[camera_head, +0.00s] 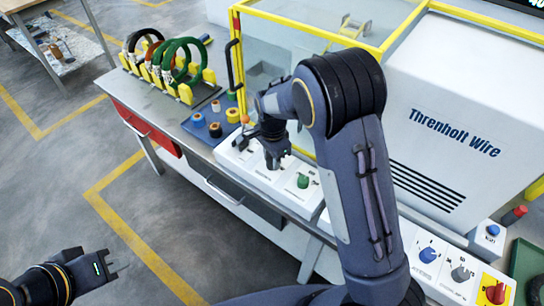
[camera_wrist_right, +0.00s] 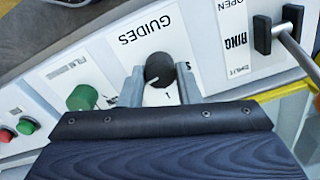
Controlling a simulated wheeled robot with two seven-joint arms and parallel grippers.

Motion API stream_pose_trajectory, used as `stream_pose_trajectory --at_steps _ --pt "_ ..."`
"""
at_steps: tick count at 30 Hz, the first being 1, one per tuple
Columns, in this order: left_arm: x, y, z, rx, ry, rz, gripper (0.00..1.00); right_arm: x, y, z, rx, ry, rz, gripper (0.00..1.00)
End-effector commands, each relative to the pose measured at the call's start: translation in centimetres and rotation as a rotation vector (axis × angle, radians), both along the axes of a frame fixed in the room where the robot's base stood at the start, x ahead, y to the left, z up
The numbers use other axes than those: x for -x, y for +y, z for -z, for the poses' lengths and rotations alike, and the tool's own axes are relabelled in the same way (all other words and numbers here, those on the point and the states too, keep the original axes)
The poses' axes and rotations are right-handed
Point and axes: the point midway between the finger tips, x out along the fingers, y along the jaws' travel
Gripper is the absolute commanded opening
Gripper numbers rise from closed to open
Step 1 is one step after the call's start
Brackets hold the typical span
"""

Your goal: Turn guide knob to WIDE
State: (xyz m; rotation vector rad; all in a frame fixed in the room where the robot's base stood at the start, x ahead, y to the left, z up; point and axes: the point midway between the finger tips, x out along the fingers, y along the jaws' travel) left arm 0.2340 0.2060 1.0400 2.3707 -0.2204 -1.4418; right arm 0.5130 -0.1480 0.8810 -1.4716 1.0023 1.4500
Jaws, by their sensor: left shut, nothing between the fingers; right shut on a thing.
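The guide knob (camera_wrist_right: 160,68) is dark and round, on a white panel marked GUIDES, which appears upside down in the right wrist view. My right gripper (camera_wrist_right: 160,84) has one finger on each side of the knob and is shut on it. A pale pointer line shows at the knob's lower left; the WIDE mark cannot be read. In the head view my right gripper (camera_head: 272,160) reaches down to the white control panel, and its fingers hide the knob. My left gripper (camera_head: 112,267) is shut and empty at the lower left, over the floor, away from the panel.
Coils (camera_head: 175,62) hang on a yellow rack at the back left. A yellow-framed guard (camera_head: 300,40) rises behind the panel.

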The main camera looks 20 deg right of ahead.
Motion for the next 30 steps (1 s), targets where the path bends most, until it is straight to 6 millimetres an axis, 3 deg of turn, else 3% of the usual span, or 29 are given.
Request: stream_pose_trajectory --at_steps 11,12,16,25,30 --pt "0.0 0.0 0.0 0.0 0.0 0.0 0.0 -0.1 0.0 -0.1 -0.002 -0.004 0.007 0.07" --pt "0.0 0.0 0.0 0.0 0.0 0.0 0.0 -0.1 0.0 -0.1 -0.002 -0.004 0.006 0.34" --pt "0.0 0.0 0.0 0.0 0.0 0.0 0.0 -0.1 0.0 -0.1 -0.001 -0.003 0.006 0.51" --pt "0.0 0.0 0.0 0.0 0.0 0.0 0.0 0.0 0.0 -0.2 -0.001 -0.002 0.005 0.52" --pt "0.0 0.0 0.1 0.0 0.0 0.0 0.0 -0.1 0.0 -2.1 -0.002 -0.006 0.004 0.52"
